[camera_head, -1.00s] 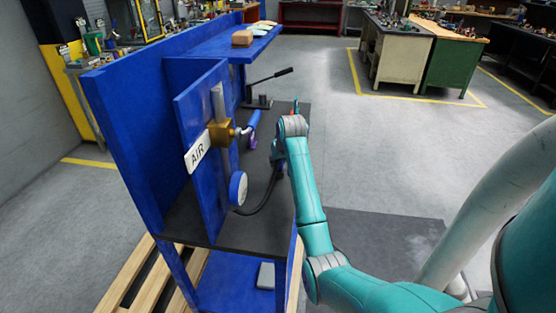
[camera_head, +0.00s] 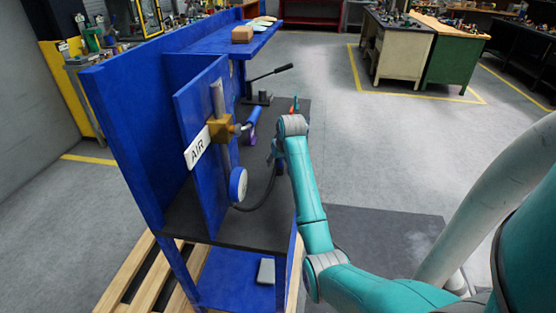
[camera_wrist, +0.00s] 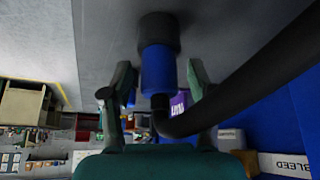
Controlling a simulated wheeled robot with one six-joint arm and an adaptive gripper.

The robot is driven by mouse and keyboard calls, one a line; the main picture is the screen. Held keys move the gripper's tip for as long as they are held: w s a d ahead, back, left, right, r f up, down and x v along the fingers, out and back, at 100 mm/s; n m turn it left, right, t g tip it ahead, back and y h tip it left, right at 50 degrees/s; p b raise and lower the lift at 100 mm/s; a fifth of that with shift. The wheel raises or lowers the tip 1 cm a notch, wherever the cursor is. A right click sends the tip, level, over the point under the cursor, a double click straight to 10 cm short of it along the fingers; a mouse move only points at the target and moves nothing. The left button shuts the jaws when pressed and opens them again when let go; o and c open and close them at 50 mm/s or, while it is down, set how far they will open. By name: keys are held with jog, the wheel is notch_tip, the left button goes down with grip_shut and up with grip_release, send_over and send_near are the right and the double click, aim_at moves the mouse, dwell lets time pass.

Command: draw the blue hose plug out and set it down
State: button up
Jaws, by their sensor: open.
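The blue hose plug (camera_wrist: 158,70) is in the middle of the wrist view, with a dark collar (camera_wrist: 158,33) at its far end. A black hose (camera_wrist: 245,80) leaves its near end and bends away to the right. My gripper (camera_wrist: 159,72) is open, with one finger on each side of the plug and a visible gap on both sides. I cannot tell how deep the plug sits in the collar. In the head view my arm hides the plug and most of the gripper (camera_head: 278,152), while the hose (camera_head: 262,202) curves down to the bench.
A lever tool (camera_head: 264,97) stands behind. Bare dark bench top (camera_head: 215,222) lies in front.

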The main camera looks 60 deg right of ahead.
jog(key=v, duration=1.2)
dwell(0.4)
